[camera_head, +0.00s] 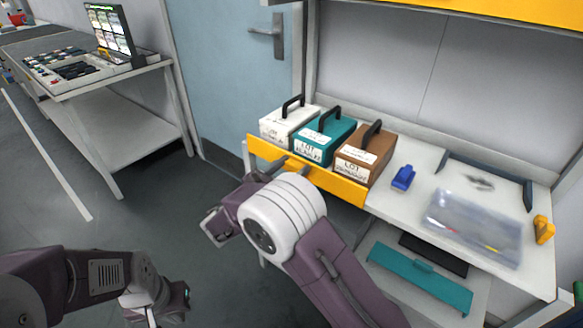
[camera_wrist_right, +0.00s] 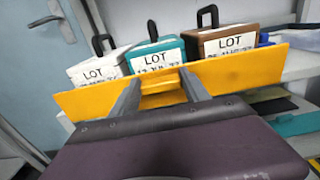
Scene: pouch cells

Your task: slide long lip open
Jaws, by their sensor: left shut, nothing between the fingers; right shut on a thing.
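The long yellow lip (camera_head: 330,180) runs along the front of the three lot boxes at the shelf's left part. In the right wrist view the lip (camera_wrist_right: 240,70) spans nearly the whole width, with a small yellow tab (camera_wrist_right: 160,87) at its middle. My right gripper (camera_head: 288,164) is at the lip's front; in the wrist view its two fingers (camera_wrist_right: 160,92) stand on either side of the tab and are shut on it. My left gripper (camera_head: 152,316) is low at the bottom edge, away from the lip, shut and empty; its fingertips show poorly.
White (camera_head: 285,125), teal (camera_head: 325,138) and brown (camera_head: 367,152) boxes stand behind the lip. A teal panel (camera_head: 420,278) lies below. Open floor is at left.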

